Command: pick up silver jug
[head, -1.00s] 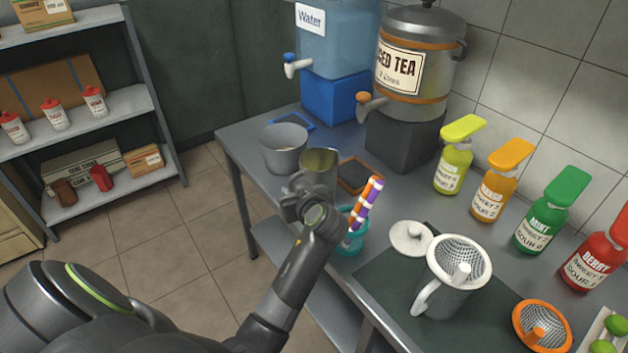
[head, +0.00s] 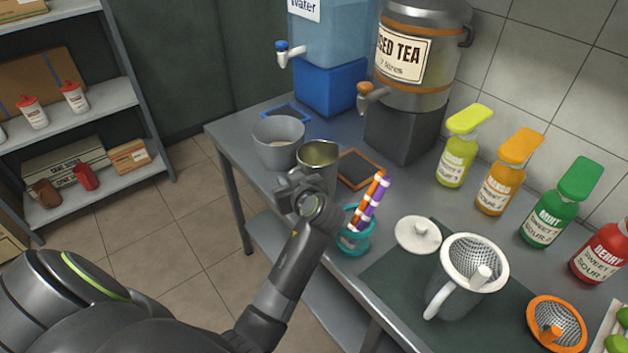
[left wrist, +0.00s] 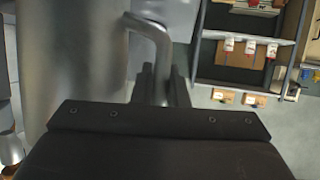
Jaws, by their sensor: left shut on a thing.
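The silver jug (head: 318,154) stands on the metal table in the head view, its open rim showing above my gripper. My left gripper (head: 300,185) is at the jug's near side and hides most of its lower body. In the left wrist view the jug's body (left wrist: 75,65) fills the left part, and its handle (left wrist: 155,40) curves down between the fingers of my left gripper (left wrist: 162,85). The left gripper is shut on the handle. Whether the jug's base touches the table is hidden. My right gripper is not in view.
A grey bucket (head: 278,141) stands close behind the jug, left. A teal cup (head: 352,240) with striped straws is just right of my arm. An orange-edged dark mat (head: 361,170) lies right of the jug. A white strainer jug (head: 465,275) and several syrup bottles stand farther right.

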